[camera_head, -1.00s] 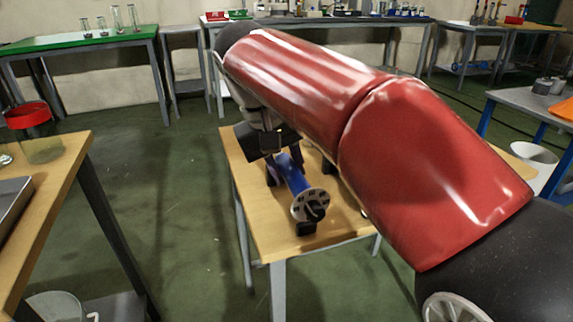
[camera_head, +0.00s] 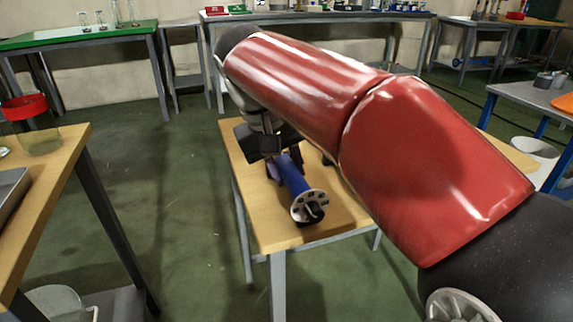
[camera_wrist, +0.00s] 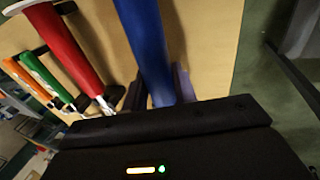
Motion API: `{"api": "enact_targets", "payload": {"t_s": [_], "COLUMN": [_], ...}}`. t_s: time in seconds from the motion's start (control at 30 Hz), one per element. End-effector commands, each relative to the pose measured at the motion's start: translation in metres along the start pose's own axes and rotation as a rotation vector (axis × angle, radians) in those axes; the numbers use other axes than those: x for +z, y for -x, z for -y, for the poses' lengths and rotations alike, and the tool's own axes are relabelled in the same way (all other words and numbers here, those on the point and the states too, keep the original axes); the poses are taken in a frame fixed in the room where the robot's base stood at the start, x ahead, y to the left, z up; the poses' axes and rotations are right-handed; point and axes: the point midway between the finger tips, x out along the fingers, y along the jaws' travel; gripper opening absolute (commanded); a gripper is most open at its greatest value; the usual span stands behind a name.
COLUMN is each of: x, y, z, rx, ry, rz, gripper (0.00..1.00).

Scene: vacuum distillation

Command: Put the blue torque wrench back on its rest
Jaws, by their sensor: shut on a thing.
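The blue torque wrench (camera_head: 292,178) is in my gripper (camera_head: 284,166), over the wooden-topped table (camera_head: 340,222). Its round slotted end disc points toward the table's front edge in the head view. In the wrist view its blue shaft (camera_wrist: 147,45) runs up between the two dark purplish fingers of my gripper (camera_wrist: 160,92), which are shut on it. Whether the wrench touches the table or a support is unclear. The blue wrench's own rest is not clearly visible; my arm hides much of the tabletop.
In the wrist view a red tool (camera_wrist: 66,45), a green tool (camera_wrist: 45,75) and an orange tool (camera_wrist: 26,80) lie left of the blue shaft, near black supports. A separate wooden table (camera_head: 50,215) stands at left. Green floor separates the tables.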

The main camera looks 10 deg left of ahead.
Motion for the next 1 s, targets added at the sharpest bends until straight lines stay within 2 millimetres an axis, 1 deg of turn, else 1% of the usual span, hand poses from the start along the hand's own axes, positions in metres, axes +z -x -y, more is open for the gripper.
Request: {"api": "enact_targets", "payload": {"t_s": [0.3,0.6,0.63,0.7,0.8,0.83,1.0], "x": [0.0003,0.0005,0.0005,0.0005,0.0004,0.0004,0.0004], "y": [-0.0067,-0.0081,-0.0082,-0.0083,-0.0085,-0.0086,-0.009], "z": [0.0017,0.002,0.0021,0.0021,0.0023,0.0023,0.0031], "rx": [0.0,0.0,0.0,0.0,0.0,0.0,-0.001], "ry": [-0.002,-0.001,-0.001,-0.001,-0.001,-0.001,0.001], "rz": [-0.003,-0.001,-0.001,0.0,0.0,0.0,0.0], "gripper": [0.0,0.0,0.29,0.38,0.51,0.53,0.53]}}
